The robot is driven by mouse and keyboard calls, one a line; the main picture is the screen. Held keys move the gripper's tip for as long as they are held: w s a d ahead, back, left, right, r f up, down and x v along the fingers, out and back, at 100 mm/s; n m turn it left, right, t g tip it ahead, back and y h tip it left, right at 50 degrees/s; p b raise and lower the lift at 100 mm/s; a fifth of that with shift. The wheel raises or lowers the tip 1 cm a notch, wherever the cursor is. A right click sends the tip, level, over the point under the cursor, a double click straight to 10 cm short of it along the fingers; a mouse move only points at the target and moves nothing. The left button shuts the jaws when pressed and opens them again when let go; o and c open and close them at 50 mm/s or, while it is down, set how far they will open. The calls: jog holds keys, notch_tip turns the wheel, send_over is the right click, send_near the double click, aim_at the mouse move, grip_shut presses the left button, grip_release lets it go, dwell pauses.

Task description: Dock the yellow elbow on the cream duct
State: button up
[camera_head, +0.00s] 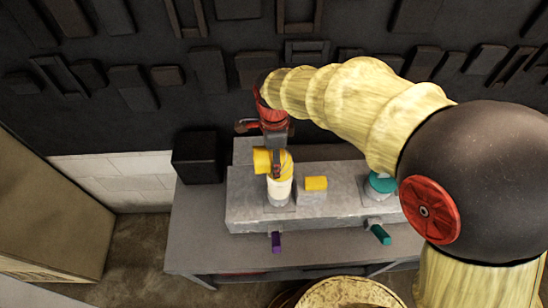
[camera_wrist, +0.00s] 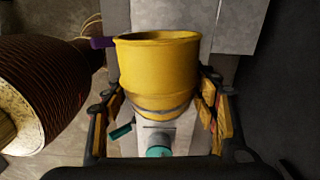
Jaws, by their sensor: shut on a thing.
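The yellow elbow (camera_head: 262,159) is in my gripper (camera_head: 276,168), above the grey bench block. In the wrist view the elbow (camera_wrist: 158,75) fills the middle, its open end toward the top, with a finger of my gripper (camera_wrist: 160,108) on each side. My gripper is shut on it. The cream duct (camera_head: 279,191) stands upright on the block directly below the elbow in the head view. The elbow's lower end appears at the duct's top, but I cannot tell whether they touch or are seated. The elbow hides the duct in the wrist view.
A small yellow piece (camera_head: 316,183) sits right of the duct, and a teal round part (camera_head: 382,183) farther right. Purple (camera_head: 276,242) and teal (camera_head: 380,234) handles stick out at the block's front. A black box (camera_head: 197,158) stands at the left. The bench (camera_head: 195,235) is clear at front left.

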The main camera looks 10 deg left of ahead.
jog(key=shift+f, duration=0.1)
jog(key=o, duration=1)
jog(key=shift+r+p, duration=3.3)
jog(key=shift+r, duration=2.25)
